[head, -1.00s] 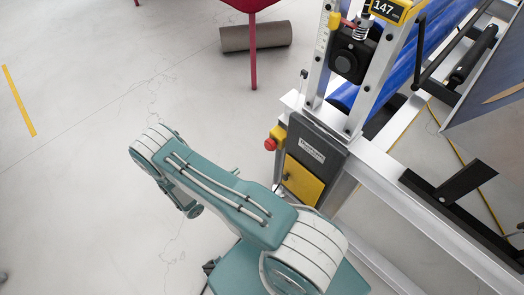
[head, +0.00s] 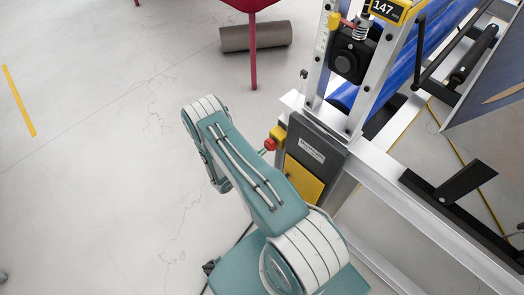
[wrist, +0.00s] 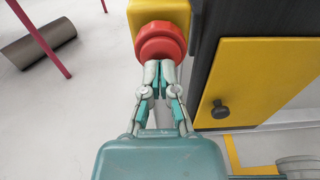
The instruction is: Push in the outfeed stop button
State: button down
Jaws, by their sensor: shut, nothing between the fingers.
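The outfeed stop button is a red mushroom button (wrist: 161,42) on a yellow box (wrist: 160,14) in the wrist view. In the head view the red button (head: 269,145) sits on the left side of the machine's dark post, on its yellow box (head: 278,134). My gripper (wrist: 159,68) is shut and empty. Its fingertips are at the lower edge of the button in the wrist view; I cannot tell whether they touch it. In the head view my gripper is mostly hidden behind my arm.
A dark grey panel with a yellow door (wrist: 255,75) and black knob is right of the button. The machine frame with a blue roller (head: 405,60) stands at the right. A brown roll (head: 255,36) lies on the floor behind, near a red leg (head: 253,55). Floor at left is clear.

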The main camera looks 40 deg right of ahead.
jog(key=shift+d, duration=0.2)
jog(key=shift+w+d, duration=0.15)
jog(key=shift+d, duration=0.85)
jog(key=shift+a, duration=0.55)
jog(key=s+a, duration=0.1)
jog(key=a, duration=1.2)
jog(key=shift+s+r, duration=0.35)
jog(key=shift+a, duration=0.3)
